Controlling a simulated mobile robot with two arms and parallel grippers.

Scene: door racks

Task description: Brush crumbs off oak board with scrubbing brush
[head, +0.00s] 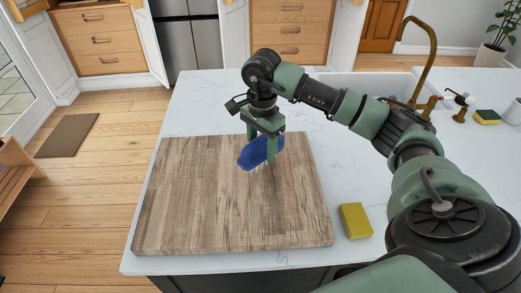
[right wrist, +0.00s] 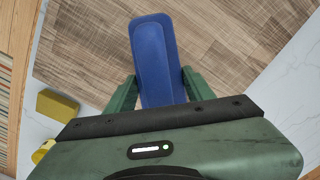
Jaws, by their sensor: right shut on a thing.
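The oak board (head: 215,215) lies flat on the white countertop; its wood grain also shows in the right wrist view (right wrist: 90,45). My right gripper (head: 262,148) is over the far right part of the board, shut on the blue scrubbing brush (head: 255,153). The brush has pale bristles pointing down towards the board; I cannot tell whether they touch it. In the right wrist view the blue brush (right wrist: 155,55) sticks out between the two green fingers (right wrist: 158,88). I cannot make out any crumbs on the board. My left gripper is not in view.
A yellow sponge (head: 355,221) lies on the counter just right of the board. A sink with a brass faucet (head: 424,60) is at the back right, with another sponge (head: 486,117) beyond. The counter (head: 205,95) behind the board is clear.

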